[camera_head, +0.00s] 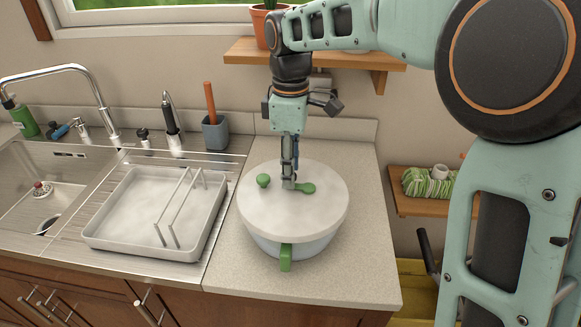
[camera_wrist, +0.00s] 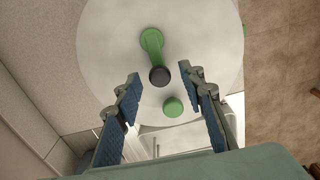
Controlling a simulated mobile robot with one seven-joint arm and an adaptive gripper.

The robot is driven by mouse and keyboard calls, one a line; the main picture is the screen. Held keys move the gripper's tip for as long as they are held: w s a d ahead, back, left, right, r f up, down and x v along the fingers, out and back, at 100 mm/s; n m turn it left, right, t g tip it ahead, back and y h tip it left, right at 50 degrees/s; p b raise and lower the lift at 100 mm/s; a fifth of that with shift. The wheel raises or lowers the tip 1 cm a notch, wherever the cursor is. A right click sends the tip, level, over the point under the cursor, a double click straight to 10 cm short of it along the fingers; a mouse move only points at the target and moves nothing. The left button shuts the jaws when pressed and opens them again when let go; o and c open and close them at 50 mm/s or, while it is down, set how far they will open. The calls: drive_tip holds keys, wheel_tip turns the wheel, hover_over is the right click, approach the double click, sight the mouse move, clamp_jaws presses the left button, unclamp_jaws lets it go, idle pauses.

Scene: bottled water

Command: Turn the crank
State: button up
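A round container with a white lid (camera_head: 320,215) and a green front handle (camera_head: 286,258) stands on the counter. On the lid is a green crank arm (camera_head: 304,188), with a dark round knob (camera_wrist: 159,75) at one end in the wrist view. A separate green knob (camera_head: 263,180) sits on the lid, also seen in the wrist view (camera_wrist: 173,106). My gripper (camera_head: 289,184) points down over the lid. In the wrist view its fingers (camera_wrist: 159,72) are spread, with the dark knob between the tips and a gap on both sides. The gripper hides that knob in the head view.
A white dish rack (camera_head: 100,236) stands left of the container, beside the sink (camera_head: 30,200) and tap (camera_head: 95,95). A grey utensil cup (camera_head: 215,133) is behind. A wooden shelf (camera_head: 335,58) with a plant pot is above. Counter in front of the container is clear.

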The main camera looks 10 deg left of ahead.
clamp_jaws()
drive_tip(key=shift+w+m, duration=0.1)
drive_tip(key=shift+m, duration=0.2)
